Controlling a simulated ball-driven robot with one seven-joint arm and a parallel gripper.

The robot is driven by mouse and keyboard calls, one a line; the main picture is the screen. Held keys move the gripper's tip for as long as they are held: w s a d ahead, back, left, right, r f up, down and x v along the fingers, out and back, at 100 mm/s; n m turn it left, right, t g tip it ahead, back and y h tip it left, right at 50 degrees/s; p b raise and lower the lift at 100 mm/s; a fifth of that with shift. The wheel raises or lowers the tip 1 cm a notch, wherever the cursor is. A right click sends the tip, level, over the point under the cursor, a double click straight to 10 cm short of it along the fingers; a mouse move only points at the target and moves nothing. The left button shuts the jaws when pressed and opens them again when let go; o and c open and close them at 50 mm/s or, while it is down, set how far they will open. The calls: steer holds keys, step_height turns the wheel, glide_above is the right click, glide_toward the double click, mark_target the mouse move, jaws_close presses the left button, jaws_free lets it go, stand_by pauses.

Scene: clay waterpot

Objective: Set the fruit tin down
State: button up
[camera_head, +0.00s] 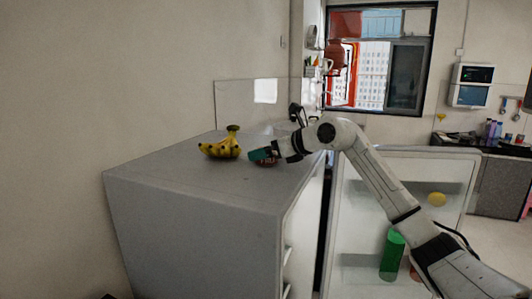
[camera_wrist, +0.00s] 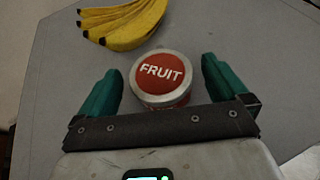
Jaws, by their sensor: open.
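The fruit tin (camera_wrist: 161,78), a short round can with a red lid marked FRUIT, stands upright on the grey top of the fridge (camera_head: 170,165). In the head view only a reddish part of the tin (camera_head: 266,162) shows beside my gripper. In the wrist view my gripper (camera_wrist: 160,85) is open, with one green finger on each side of the tin and a gap between each finger and the tin. In the head view my gripper (camera_head: 263,155) is low over the fridge top.
Yellow bananas (camera_head: 221,146) lie to the left of the tin, and also show at the top of the wrist view (camera_wrist: 122,22). The fridge door (camera_head: 360,200) stands open, with a green bottle (camera_head: 392,255) and a yellow fruit (camera_head: 437,199) on it. The fridge top's front left is clear.

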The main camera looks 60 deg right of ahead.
steer(key=shift+x, duration=0.9)
steer(key=shift+r, duration=0.1)
steer(key=c, duration=1.3)
